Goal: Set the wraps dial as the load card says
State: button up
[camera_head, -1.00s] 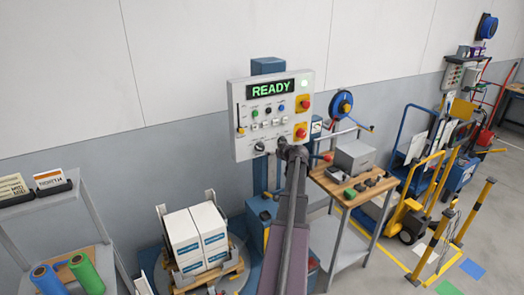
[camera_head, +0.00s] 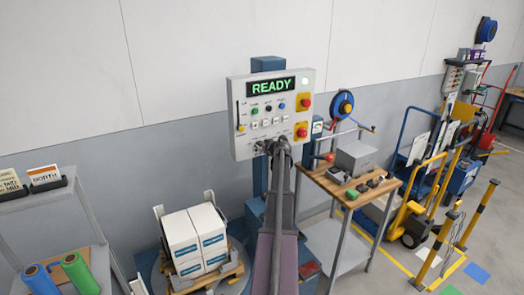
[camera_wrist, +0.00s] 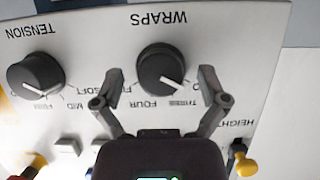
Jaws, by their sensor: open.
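The wraps dial (camera_wrist: 158,70) is a dark round knob on the white control panel (camera_head: 238,90), upside down in the wrist view. Its white pointer line points to the lower right, near the word THREE. FOUR is beside that; the other marks are partly hidden by my fingers. My gripper (camera_wrist: 160,80) is open, with one finger on each side of the dial; whether they touch it I cannot tell. In the head view my gripper (camera_head: 270,147) is at the panel's lower edge and hides the dial. Cards (camera_head: 45,177) stand on the left shelf; their text is mostly unreadable.
The tension dial (camera_wrist: 35,74) is beside the wraps dial, and a yellow-tipped height lever (camera_wrist: 246,167) is on the other side. The panel display (camera_head: 271,87) reads READY. Red buttons (camera_head: 302,132) are at the panel's right. A cart (camera_head: 340,190) stands right of the panel.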

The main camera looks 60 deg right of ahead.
dwell(0.3)
jog(key=c, duration=1.1)
jog(key=shift+c, duration=0.2)
jog(key=shift+d+m, duration=0.1)
jog(key=shift+m, duration=0.3)
jog(key=shift+f+m+t+y+b, duration=0.1)
jog(key=shift+m+t+y+b, duration=0.35)
jog(key=shift+m+y, duration=0.55)
jog(key=shift+m+t+y+b, duration=0.45)
jog(key=shift+m+t, duration=0.3)
jog(key=shift+m, duration=0.55)
